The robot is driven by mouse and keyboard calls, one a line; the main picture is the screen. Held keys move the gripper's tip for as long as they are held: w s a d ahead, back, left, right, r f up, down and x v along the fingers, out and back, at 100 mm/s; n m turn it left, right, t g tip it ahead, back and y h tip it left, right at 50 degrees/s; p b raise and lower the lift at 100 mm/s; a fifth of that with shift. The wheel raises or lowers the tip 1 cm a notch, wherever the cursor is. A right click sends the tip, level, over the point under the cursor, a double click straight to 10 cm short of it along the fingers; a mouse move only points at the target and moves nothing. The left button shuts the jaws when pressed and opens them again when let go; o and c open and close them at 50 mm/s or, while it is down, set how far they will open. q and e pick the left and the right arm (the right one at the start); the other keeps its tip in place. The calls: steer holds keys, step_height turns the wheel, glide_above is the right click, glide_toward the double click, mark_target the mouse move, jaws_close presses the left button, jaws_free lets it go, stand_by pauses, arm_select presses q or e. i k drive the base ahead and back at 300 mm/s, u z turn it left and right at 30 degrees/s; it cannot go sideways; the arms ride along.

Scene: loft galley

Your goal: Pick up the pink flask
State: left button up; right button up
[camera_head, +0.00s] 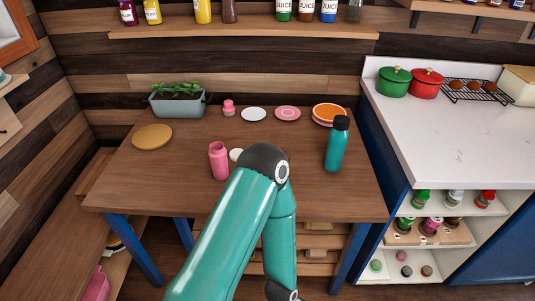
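A pink flask (219,163) stands upright on the wooden table, left of the middle and toward the front. It has a narrower neck at the top. A small whitish round thing (235,154) lies just behind it to the right, partly hidden by my arm. My teal arm reaches up from the bottom of the view and bends at a dark joint just right of the flask. From there it folds back down out of the frame. Neither of my grippers shows.
A teal flask with a dark cap (336,146) stands at the table's right. Behind are a planter (178,102), small pink jar (228,108), white plate (253,114), pink plate (288,113) and orange plates (328,112). A round tan board (152,136) lies left.

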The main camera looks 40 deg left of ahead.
mark_target(217, 153)
steer(key=u, duration=0.05)
steer(key=k, duration=0.45)
steer(key=u, duration=0.9)
steer(key=k, duration=0.8)
steer(key=u, duration=1.2)
steer(key=i, duration=1.4)
steer(key=z, duration=0.2)
